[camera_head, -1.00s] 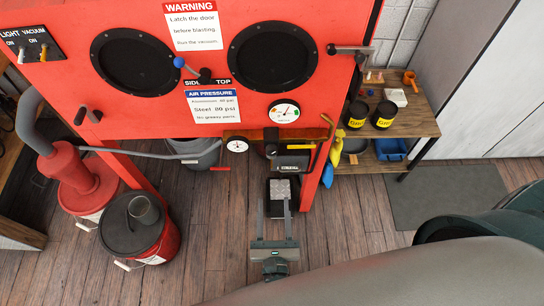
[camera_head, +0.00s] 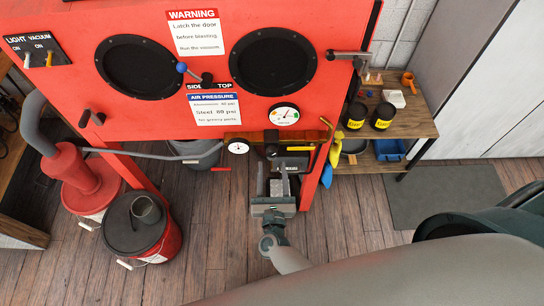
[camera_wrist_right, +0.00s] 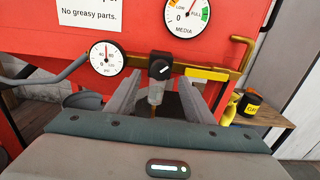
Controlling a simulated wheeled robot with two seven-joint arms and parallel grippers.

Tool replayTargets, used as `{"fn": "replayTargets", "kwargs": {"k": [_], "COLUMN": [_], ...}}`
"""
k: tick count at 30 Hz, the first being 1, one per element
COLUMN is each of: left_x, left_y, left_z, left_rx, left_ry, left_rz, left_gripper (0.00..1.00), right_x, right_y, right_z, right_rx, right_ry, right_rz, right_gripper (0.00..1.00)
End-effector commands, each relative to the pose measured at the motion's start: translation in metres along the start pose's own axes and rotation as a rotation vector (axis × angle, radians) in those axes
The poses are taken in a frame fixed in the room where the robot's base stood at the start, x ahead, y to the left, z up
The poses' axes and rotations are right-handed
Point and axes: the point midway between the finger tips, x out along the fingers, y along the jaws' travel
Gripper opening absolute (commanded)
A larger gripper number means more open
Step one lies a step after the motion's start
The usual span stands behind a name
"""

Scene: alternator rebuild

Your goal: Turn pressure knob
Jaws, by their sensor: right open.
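The pressure knob (camera_wrist_right: 160,66) is black with a white pointer mark slanting up to the right. It sits on top of a regulator with a clear bowl (camera_wrist_right: 156,93), under the red blast cabinet (camera_head: 222,75). My right gripper (camera_wrist_right: 160,82) is open, its two fingers on either side of the regulator just below the knob, with gaps visible. In the head view the right gripper (camera_head: 272,176) reaches up from below, and the knob is hard to make out there. The pressure gauge (camera_wrist_right: 106,57) is left of the knob. My left gripper is not in view.
A brass pipe (camera_wrist_right: 241,55) and yellow tag (camera_wrist_right: 207,74) are right of the knob. The media gauge (camera_head: 285,114) is above. A red cabinet leg (camera_head: 314,178) stands close on the right. A grey hose (camera_head: 150,155) runs left. A wooden shelf (camera_head: 415,119) stands behind at right.

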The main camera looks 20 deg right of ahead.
Motion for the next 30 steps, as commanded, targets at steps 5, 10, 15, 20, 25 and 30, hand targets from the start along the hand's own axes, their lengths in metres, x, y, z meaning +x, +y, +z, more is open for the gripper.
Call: {"fn": "replayTargets", "kwargs": {"k": [5,10,15,20,25,30], "left_x": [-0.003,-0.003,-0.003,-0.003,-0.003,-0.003], "left_y": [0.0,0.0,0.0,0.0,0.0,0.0], "left_z": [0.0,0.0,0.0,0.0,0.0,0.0], "left_rx": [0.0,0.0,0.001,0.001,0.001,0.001], "left_ry": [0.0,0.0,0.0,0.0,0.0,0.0], "left_rz": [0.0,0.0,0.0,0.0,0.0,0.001], "left_gripper": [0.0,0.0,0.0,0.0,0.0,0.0], "right_x": [0.028,0.042,0.047,0.047,0.047,0.046], "right_y": [-0.001,0.0,0.0,0.0,-0.001,-0.001], "right_z": [0.0,0.0,0.0,0.0,0.0,0.0], "right_rx": [-0.001,-0.001,0.0,0.0,0.0,-0.001], "right_ry": [-0.001,0.001,0.001,0.001,0.0,0.0], "right_rz": [-0.002,-0.001,-0.001,-0.001,-0.001,-0.001], "right_gripper": [0.48,0.48,0.48,0.48,0.26,0.07]}}
